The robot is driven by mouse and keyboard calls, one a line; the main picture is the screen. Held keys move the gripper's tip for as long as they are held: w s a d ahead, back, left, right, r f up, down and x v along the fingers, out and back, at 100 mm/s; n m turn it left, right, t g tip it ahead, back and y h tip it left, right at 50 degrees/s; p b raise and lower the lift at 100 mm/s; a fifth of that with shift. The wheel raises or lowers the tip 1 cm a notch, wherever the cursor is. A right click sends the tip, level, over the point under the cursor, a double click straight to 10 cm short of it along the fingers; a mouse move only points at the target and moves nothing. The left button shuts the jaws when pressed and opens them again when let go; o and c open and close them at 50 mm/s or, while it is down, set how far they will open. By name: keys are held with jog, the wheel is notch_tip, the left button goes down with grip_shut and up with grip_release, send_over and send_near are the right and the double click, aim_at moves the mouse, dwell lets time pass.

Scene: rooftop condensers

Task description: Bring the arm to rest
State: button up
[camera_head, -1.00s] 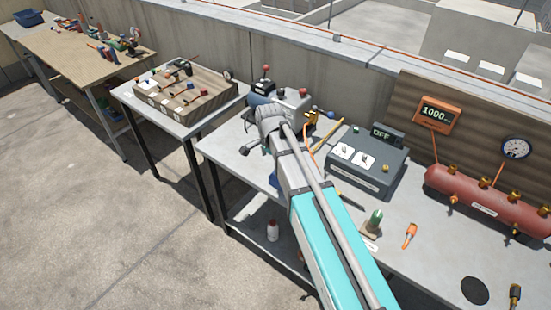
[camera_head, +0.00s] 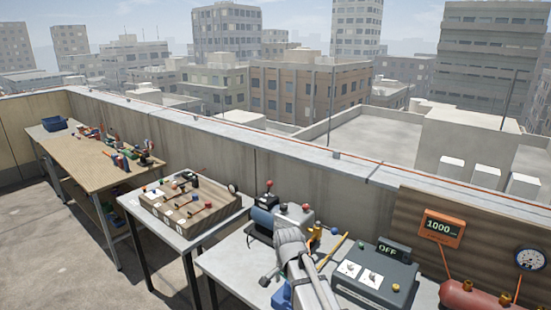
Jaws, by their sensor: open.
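My arm (camera_head: 302,268) rises from the bottom edge, over the near metal bench. Its grey joint housing (camera_head: 290,243) shows in front of the pump-like unit, and a smaller grey end part (camera_head: 268,277) shows to the left. My gripper's fingers cannot be made out; the arm or the frame edge hides them. I cannot tell whether the arm touches anything on the bench.
Near the arm are a blue-and-grey pump-like unit (camera_head: 263,219), a grey box reading OFF (camera_head: 374,279) and a red tank (camera_head: 478,300). A valve board (camera_head: 190,207) lies on the middle table, and a tool-strewn wooden workbench (camera_head: 86,166) stands farther left. A parapet (camera_head: 225,150) runs behind.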

jog(key=s+d+n, duration=0.8)
jog(key=s+d, duration=0.2)
jog(key=d, duration=0.3)
jog(key=shift+s+d+n, duration=0.3)
jog(key=shift+n, duration=0.1)
dwell(2.0)
